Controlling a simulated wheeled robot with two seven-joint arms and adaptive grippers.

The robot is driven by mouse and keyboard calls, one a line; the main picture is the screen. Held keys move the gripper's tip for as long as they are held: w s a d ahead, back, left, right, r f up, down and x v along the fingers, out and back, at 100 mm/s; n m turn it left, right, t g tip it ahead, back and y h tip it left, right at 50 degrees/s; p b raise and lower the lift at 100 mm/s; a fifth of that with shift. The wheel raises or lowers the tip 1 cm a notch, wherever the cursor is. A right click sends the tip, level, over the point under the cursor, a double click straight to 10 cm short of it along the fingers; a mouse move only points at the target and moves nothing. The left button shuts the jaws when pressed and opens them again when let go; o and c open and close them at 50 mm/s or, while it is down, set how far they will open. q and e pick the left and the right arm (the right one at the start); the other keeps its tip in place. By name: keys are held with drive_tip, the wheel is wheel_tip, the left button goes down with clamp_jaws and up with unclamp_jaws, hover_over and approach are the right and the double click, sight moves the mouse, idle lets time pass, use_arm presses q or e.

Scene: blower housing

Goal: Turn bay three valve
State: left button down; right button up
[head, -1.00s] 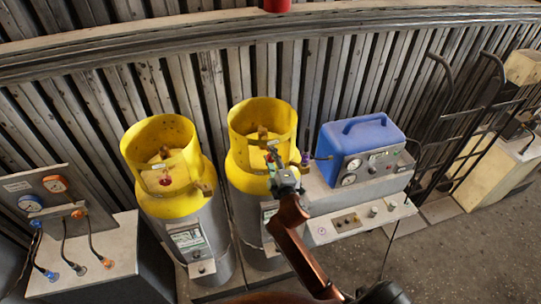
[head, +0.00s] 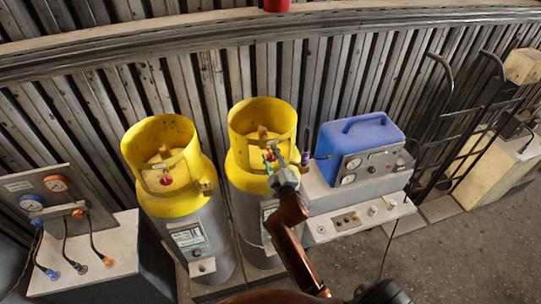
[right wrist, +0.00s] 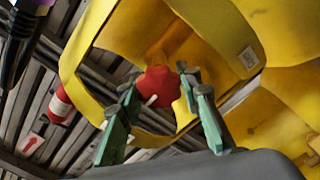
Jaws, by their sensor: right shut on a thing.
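Two grey cylinders with yellow collars stand side by side, the left one (head: 203,235) and the right one (head: 252,208). A red valve knob (head: 166,180) shows in the left collar's opening. My right gripper (head: 271,157) reaches into the right cylinder's collar opening. In the right wrist view its green fingers (right wrist: 158,86) are shut on a red valve knob (right wrist: 158,80) inside the yellow collar (right wrist: 92,30). In the head view the gripper mostly hides this knob. My left gripper is not in view.
A blue-topped unit (head: 362,145) stands on a grey bench (head: 345,208) right of the cylinders. A gauge panel (head: 42,195) with hoses stands at left. A hand truck (head: 470,110) leans against the corrugated wall. The floor at right is clear.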

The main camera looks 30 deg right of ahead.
drive_tip(key=shift+f, duration=0.1)
drive_tip(key=o, duration=1.2)
drive_tip(key=v, duration=1.2)
